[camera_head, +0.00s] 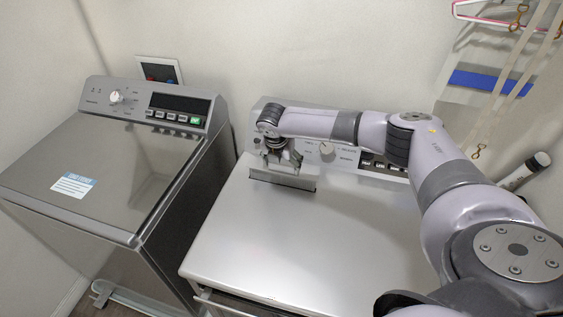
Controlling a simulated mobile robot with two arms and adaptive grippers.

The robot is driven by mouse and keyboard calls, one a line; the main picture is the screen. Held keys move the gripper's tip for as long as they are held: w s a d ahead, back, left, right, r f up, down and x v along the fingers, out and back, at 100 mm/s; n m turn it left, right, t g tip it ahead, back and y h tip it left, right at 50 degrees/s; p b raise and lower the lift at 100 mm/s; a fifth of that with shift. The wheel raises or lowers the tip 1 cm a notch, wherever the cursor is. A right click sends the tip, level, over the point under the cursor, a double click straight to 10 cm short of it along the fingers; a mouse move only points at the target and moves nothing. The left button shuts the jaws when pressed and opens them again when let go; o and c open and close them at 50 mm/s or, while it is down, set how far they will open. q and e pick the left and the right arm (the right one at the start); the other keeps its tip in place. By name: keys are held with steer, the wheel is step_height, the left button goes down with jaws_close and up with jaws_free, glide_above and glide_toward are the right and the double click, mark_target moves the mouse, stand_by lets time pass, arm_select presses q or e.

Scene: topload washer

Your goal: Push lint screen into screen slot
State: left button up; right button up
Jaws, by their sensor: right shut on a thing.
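My right gripper (283,160) reaches in from the right to the back left of the right-hand machine's top. It is shut on the lint screen (290,178), a grey panel whose upper edge is at the fingers. The screen stands upright at the dark screen slot (316,187), near the back edge of the top. Its lower part is hidden, and I cannot tell how deep it sits in the slot. My left gripper is not in view.
The right-hand machine's top (260,235) is bare and clear. Its control panel (345,155) stands behind, partly covered by my right arm. A second grey machine (100,160) stands to the left across a narrow gap. Straps and a pink hanger (490,18) hang at the upper right.

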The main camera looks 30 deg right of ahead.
mark_target(281, 173)
steer(key=shift+f+b, duration=1.35)
steer(key=shift+f, duration=1.5)
steer(key=o, duration=1.4)
steer(key=shift+c, duration=0.2)
steer(key=v, duration=1.2)
